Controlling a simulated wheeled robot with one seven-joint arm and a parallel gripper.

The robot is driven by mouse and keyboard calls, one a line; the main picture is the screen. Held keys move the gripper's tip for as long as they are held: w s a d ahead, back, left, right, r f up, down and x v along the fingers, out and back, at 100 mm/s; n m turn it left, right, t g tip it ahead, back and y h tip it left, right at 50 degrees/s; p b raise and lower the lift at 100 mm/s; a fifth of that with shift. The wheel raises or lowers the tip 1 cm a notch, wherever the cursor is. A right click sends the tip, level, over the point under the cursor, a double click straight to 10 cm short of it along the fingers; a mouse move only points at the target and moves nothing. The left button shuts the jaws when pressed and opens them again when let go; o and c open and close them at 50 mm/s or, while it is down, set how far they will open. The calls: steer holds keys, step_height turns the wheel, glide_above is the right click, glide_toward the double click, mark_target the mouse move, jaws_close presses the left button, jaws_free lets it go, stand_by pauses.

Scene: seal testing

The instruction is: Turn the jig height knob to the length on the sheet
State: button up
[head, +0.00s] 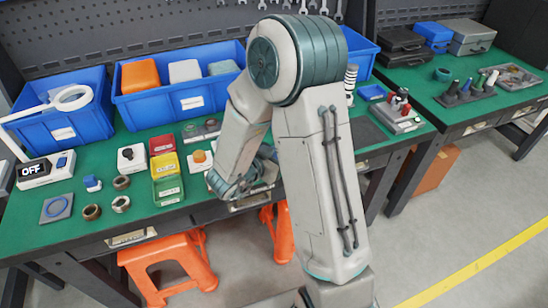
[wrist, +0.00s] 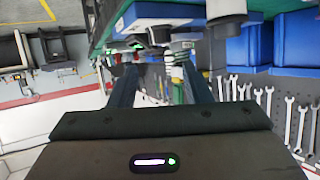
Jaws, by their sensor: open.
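My gripper (wrist: 163,82) is open in the wrist view, its two dark fingers reaching away from the black palm. Parts of the bench, seen sideways, lie beyond the fingertips; nothing is clearly held. In the head view my arm bends down over the bench's front edge and hides most of the gripper. A white box with a dark knob (head: 131,157) stands left of it. An orange knob (head: 199,156) on a pale base is just left of my wrist. I cannot tell which one is the jig height knob. No sheet with a readable length shows.
A box marked OFF (head: 45,168) with a ring lamp (head: 73,98) stands at the left. Red, yellow and green bins (head: 167,189) sit near the front edge. Blue bins (head: 182,100) line the back. Orange stools (head: 166,262) stand below. A second bench (head: 480,107) is at the right.

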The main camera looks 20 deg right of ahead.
steer(key=shift+v, duration=1)
steer(key=shift+o, duration=1.5)
steer(key=shift+w, duration=0.15)
steer(key=w+y+b, duration=0.1)
steer(key=w, duration=0.2)
steer(key=w+n+t+y+b, duration=0.1)
steer(key=w+y, duration=0.1)
steer(key=w, duration=0.1)
steer(key=w+f+n+t+y+b, duration=0.1)
steer(key=w+y, duration=0.1)
steer(key=w, duration=0.1)
steer(key=shift+w, duration=0.35)
steer(key=w+d+r+n+y+b, duration=0.1)
steer(key=w+r+n+y+b, duration=0.2)
steer(key=w+n+y, duration=0.15)
steer(key=s+d+r+n+g+y+b, duration=0.2)
steer(key=s+d+r+n+g+b, duration=0.15)
steer(key=s+d, duration=0.25)
steer(key=s+d+r+n+g+y+b, duration=0.1)
steer(key=s+d+r+n+g+b, duration=0.2)
steer(key=s+d, duration=0.35)
steer(key=shift+n+t, duration=0.4)
steer(key=shift+t, duration=0.35)
steer(key=x, duration=1.3)
steer(key=shift+w+d+f, duration=0.1)
steer(key=shift+w+f, duration=0.05)
steer(key=shift+f, duration=0.2)
steer(key=shift+c, duration=0.4)
